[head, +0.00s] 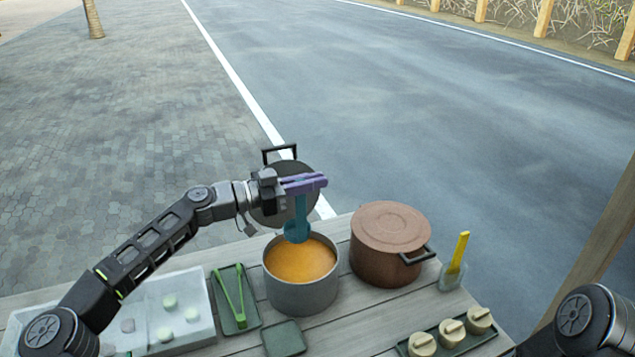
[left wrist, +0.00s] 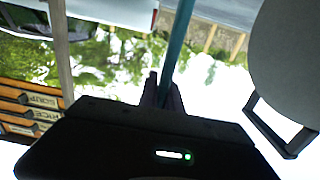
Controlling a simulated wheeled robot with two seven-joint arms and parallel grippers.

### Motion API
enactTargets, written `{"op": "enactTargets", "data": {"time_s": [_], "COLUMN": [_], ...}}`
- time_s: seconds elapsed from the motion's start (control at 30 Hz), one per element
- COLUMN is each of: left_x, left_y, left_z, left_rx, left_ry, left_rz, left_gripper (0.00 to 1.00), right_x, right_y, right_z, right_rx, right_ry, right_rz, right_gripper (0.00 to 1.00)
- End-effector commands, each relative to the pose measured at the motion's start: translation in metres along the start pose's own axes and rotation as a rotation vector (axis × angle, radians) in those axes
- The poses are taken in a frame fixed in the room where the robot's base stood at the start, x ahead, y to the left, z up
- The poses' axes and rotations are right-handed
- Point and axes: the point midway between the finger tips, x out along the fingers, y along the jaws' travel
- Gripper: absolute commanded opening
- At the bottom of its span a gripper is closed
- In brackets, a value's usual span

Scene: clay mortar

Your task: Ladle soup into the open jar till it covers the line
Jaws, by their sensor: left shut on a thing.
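My left gripper (head: 308,183) is shut on the handle of a teal ladle (head: 297,231). The handle hangs down from the fingers, with the bowl lowest, at the far rim of a grey pot (head: 300,297) of orange soup (head: 300,262). I cannot tell whether the bowl is above the soup or just behind the rim. In the left wrist view the teal handle (left wrist: 178,45) runs up from between the fingers (left wrist: 163,95). I cannot make out an open jar or its line for certain. My right gripper is out of view.
A brown lidded pot (head: 389,240) stands right of the soup. A grey round vessel or lid (head: 268,212) with black handles is behind my gripper. A yellow utensil (head: 459,252) stands in a small clear container (head: 450,280). Green tongs (head: 222,290), a clear bin (head: 200,338) and cream knobbed pieces (head: 452,331) lie in front.

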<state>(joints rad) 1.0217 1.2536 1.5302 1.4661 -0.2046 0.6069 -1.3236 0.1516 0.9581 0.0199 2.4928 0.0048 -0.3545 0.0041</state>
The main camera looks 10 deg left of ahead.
Motion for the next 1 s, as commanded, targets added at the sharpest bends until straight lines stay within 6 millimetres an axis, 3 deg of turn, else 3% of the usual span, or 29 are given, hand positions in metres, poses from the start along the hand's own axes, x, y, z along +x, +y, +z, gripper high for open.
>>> {"op": "enactTargets", "data": {"time_s": [0.33,0.6,1.0], "left_x": [0.000,-0.001,0.000], "left_y": [0.000,-0.001,0.000], "left_z": [0.004,0.025,0.070], "left_rx": [-0.001,-0.002,0.001], "left_ry": [0.001,0.001,0.001], "left_rz": [-0.001,-0.003,-0.002], "left_gripper": [0.00,0.00,0.00], "right_x": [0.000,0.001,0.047], "right_y": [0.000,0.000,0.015], "right_z": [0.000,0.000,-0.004], "right_rx": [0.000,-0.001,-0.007], "right_ry": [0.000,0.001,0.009], "right_rz": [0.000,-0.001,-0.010], "right_gripper": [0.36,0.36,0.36]}}
